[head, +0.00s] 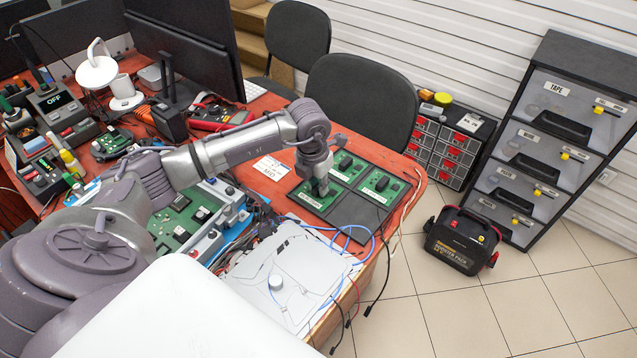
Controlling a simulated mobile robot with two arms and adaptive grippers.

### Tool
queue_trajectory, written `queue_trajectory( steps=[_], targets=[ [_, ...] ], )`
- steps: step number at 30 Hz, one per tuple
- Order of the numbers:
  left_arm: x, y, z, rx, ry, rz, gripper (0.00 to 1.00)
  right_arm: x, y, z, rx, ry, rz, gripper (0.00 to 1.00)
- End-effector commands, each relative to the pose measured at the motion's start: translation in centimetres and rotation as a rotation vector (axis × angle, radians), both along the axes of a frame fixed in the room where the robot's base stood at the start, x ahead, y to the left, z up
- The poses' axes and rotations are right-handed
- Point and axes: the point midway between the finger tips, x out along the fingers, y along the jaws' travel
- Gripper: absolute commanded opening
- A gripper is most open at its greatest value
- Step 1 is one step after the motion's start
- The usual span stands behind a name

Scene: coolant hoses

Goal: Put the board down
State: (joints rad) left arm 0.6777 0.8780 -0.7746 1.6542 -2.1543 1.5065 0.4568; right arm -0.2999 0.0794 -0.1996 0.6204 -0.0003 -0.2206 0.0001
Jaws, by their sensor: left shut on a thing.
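My left gripper (320,186) reaches in over the right part of the red table and points down. It is shut on the dark block on top of a green board (312,201). This board is at the left front of a flat black tray (358,218); I cannot tell whether it rests fully on the tray or is slightly above it. Two more green boards, one at the back (344,165) and one at the right (383,188), lie in the tray. The tray's front right part is bare. The gripper hides part of the held board. My right gripper is not in view.
A grey plate (285,278) with blue hoses and loose cables lies in front of the tray. A white label (270,167) lies left of it. A larger green board (180,225) in a fixture, monitors (185,50) and tools crowd the left. A black chair (362,100) stands behind.

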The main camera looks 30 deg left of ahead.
Motion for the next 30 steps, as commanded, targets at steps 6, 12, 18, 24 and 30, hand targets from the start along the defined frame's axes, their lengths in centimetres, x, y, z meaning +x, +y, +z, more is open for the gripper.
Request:
queue_trajectory(
  steps=[6,12,18,24,30],
  targets=[
    [0.0,0.0,-0.2,0.0,-0.001,0.0,0.0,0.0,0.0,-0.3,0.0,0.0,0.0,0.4],
    [0.0,0.0,-0.2,0.0,0.0,0.0,0.43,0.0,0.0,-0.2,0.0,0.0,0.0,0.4],
    [0.0,0.0,-0.1,0.0,0.0,0.0,0.43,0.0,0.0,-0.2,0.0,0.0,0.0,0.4],
    [0.0,0.0,0.8,0.001,-0.002,0.0,0.43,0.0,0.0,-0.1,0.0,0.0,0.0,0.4],
    [-0.5,0.1,4.5,0.001,-0.006,0.0,0.43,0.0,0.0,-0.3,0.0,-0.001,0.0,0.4]
  ],
)
